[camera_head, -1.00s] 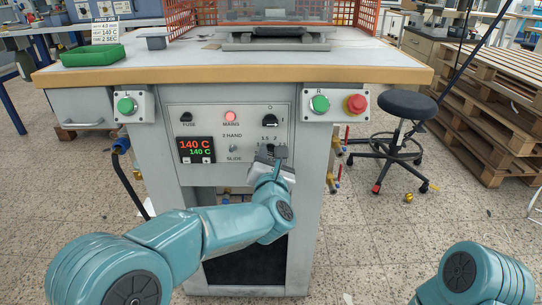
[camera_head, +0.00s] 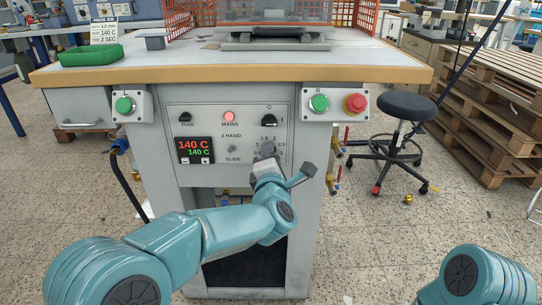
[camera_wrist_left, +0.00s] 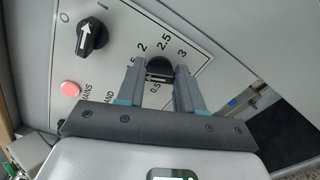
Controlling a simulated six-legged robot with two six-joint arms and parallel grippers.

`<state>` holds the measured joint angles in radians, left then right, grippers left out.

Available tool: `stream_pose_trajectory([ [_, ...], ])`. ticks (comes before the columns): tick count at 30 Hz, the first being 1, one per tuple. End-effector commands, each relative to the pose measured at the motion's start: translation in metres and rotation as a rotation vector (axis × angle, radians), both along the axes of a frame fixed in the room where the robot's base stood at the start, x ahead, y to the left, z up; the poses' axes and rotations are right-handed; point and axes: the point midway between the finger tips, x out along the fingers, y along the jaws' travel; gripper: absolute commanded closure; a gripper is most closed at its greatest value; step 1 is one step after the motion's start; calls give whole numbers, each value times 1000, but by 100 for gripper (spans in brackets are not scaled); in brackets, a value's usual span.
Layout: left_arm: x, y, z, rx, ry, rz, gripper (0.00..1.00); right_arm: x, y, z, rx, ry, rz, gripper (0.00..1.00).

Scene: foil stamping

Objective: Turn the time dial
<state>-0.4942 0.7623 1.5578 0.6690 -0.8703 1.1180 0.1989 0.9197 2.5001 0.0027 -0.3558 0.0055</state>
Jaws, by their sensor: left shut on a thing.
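The time dial (camera_wrist_left: 159,67) is a small black knob on the grey control panel, ringed by numbers such as 0.5, 2, 2.5 and 3. In the wrist view my left gripper (camera_wrist_left: 158,76) has a finger on each side of it and is shut on it. Its pointer mark cannot be made out. In the head view my left gripper (camera_head: 267,151) is at the panel's lower right, turned at a slant, and hides the dial. My right gripper is out of view; only part of that arm shows at the lower right.
The panel (camera_head: 210,117) also bears a rotary switch (camera_head: 269,120), a red mains lamp (camera_head: 229,116), a hand/slide switch (camera_head: 232,149) and a display (camera_head: 195,150) reading 140 C. Green buttons (camera_head: 319,103) and a red stop button (camera_head: 355,103) flank it. A stool (camera_head: 407,106) stands at the right.

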Motion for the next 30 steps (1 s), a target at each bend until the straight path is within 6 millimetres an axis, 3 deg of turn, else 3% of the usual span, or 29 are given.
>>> stream_pose_trajectory([
  [18, 0, -1, -1, 549, 0, -1, 94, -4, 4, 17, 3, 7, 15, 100],
  [30, 0, 0, -3, 732, 1, 0, 94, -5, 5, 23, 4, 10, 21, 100],
])
